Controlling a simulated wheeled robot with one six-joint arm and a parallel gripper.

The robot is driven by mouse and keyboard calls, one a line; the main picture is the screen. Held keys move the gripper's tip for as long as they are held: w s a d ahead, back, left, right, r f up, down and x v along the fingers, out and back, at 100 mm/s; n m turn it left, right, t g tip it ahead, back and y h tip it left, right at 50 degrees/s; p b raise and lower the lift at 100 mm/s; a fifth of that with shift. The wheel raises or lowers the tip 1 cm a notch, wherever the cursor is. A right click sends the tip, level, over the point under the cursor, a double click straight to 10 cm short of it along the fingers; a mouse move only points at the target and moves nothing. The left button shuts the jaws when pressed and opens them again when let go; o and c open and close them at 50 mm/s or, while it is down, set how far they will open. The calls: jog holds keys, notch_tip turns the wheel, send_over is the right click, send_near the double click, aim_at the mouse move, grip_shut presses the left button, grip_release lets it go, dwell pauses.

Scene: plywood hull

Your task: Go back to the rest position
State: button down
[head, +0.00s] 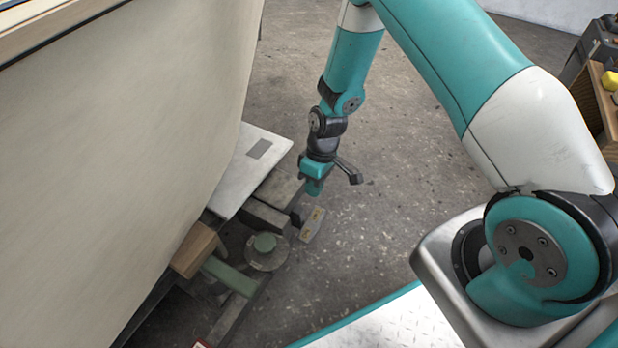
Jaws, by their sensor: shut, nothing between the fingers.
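My arm comes in from the right, and its wrist hangs down in the middle of the head view. My gripper (313,187) is at its lower end, teal and dark, pointing down beside the pale hull (125,150). It appears shut and empty, though its fingertips are small and hard to make out. A small grey block with yellow marks (313,226) shows just below it; I cannot tell whether they touch.
A white board with a grey patch (248,165) juts from the hull left of my gripper. Below are a round disc with a green top (265,252), a wooden block (196,250) and a green beam (228,274). Concrete floor (390,155) is open right of the gripper.

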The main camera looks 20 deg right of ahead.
jog(key=s+a+r+t+p, duration=0.1)
jog(key=s+a+r, duration=0.15)
jog(key=r, duration=1.05)
jog(key=s+a+r+p, duration=0.2)
jog(key=a+r, duration=0.1)
jog(key=r, duration=1)
jog(key=s+a+r+t+y+p, duration=0.1)
jog(key=s+r+p, duration=0.1)
jog(key=s+r, duration=1.3)
notch_tip(320, 180, up, 38)
jog(key=p, duration=3.8)
jog(key=shift+f, duration=0.2)
jog(key=shift+a, duration=0.1)
